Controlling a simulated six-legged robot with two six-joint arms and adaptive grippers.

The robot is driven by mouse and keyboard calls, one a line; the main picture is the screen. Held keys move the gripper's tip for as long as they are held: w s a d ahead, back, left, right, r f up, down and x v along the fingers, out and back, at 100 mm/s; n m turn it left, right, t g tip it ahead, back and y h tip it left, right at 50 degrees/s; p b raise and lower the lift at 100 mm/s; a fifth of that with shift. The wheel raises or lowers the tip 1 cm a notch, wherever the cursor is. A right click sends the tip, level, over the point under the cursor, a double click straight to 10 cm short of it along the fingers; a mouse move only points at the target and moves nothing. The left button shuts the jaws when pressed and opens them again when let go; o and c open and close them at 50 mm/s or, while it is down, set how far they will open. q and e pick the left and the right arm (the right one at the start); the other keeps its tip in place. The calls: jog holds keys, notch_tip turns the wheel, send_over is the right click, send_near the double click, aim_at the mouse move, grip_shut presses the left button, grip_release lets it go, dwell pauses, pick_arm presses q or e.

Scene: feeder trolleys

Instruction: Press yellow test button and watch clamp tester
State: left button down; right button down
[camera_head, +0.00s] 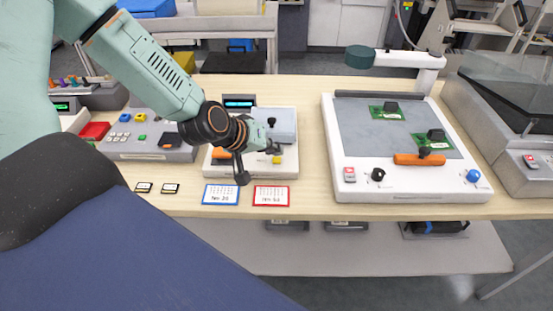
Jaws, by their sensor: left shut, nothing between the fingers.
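The clamp tester (289,171) is a white box on the wooden bench, left of the picture's middle. Its small display (240,103) at the back is lit blue. A yellow button (277,160) shows near its front right. A grey block with a black knob (283,122) sits at its back right, and an orange part (220,154) at its left. My left gripper (268,147) is shut and empty, over the tester and close to the yellow button. I cannot tell whether it touches the button. My left arm hides much of the tester. My right gripper is not in view.
A larger white station (410,184) with two green boards and an orange handle stands to the right. A grey button panel (118,142) stands left. Blue-edged (221,195) and red-edged (271,196) cards lie at the bench's front edge. A grey machine (500,125) stands far right.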

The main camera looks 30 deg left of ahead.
aim_at(274, 161)
pick_arm(q)
jog(key=shift+f, duration=0.15)
dwell(0.8)
jog(key=shift+f+b, duration=0.3)
jog(key=shift+b, duration=0.05)
jog(key=shift+f+b, duration=0.35)
jog(key=shift+f, duration=0.05)
dwell(0.6)
jog(key=shift+r, duration=0.1)
jog(key=shift+r+p, duration=0.75)
jog(key=shift+p, duration=0.1)
notch_tip(274, 161, up, 5)
jog(key=p, duration=0.5)
dwell(0.5)
